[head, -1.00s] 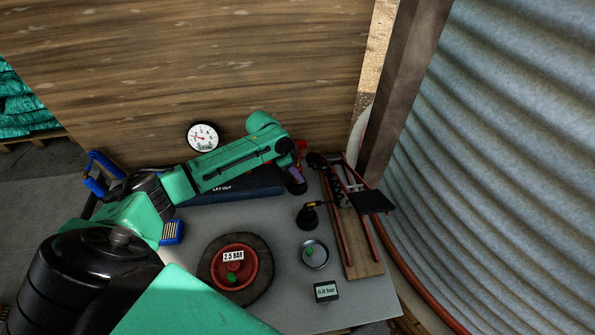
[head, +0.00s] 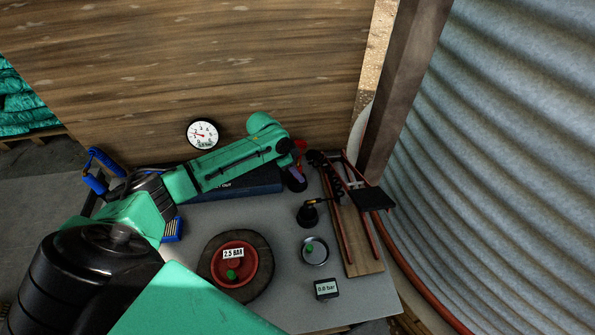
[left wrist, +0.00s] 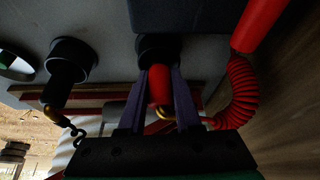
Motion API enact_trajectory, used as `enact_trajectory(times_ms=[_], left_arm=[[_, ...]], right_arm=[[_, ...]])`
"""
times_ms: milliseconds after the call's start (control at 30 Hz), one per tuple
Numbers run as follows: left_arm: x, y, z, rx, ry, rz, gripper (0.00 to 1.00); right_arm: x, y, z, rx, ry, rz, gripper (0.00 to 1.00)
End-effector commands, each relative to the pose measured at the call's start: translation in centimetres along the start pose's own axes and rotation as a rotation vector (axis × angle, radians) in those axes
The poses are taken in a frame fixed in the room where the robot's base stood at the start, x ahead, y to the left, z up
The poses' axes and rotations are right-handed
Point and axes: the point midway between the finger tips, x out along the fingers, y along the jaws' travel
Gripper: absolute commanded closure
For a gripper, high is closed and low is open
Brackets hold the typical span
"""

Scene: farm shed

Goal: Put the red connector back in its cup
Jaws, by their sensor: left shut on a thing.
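My left gripper (head: 297,174) is at the back of the table, to the right of the dark blue case. In the left wrist view its two purple fingers (left wrist: 168,98) are shut on the red connector (left wrist: 160,84). A black cup (left wrist: 150,46) is right at the fingertips, and the connector's far end lines up with its mouth. I cannot tell how deep the end sits in it. In the head view this cup (head: 295,184) is partly hidden by the gripper. A red coiled hose (left wrist: 243,92) hangs beside the fingers. My right gripper is out of view.
A second black cup (head: 307,217) holds a brass-ended black fitting, nearer the front. A wooden board with a red-framed pump (head: 363,252) stands on the right. A round dish (head: 315,262), a small display (head: 327,289) and a red-hubbed wheel (head: 262,263) occupy the front. A plank wall rises behind.

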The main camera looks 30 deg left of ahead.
Motion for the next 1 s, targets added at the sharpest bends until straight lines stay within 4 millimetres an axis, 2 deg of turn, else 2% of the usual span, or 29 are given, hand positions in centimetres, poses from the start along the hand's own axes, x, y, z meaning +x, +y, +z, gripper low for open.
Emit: enact_trajectory(times_ms=[467,500,567,767,833,900,1000], left_arm=[[0.43,0.08,0.14,0.001,0.000,0.001,1.00],[0.44,0.08,0.15,0.001,-0.001,0.002,0.52],[0.46,0.11,0.17,0.000,-0.001,0.002,0.33],[0.54,0.21,0.22,0.000,-0.002,0.005,0.33],[0.60,0.27,0.27,0.000,-0.004,0.007,0.16],[0.63,0.32,0.29,0.000,-0.004,0.008,0.06],[0.60,0.30,0.25,0.000,-0.003,0.008,0.06]], right_arm=[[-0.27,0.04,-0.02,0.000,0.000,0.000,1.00],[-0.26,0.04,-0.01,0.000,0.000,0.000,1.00],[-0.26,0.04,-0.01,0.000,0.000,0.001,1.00],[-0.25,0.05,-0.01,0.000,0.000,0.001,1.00],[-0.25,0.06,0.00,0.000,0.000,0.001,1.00],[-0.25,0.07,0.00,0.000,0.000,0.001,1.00],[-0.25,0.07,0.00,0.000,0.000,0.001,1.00]])
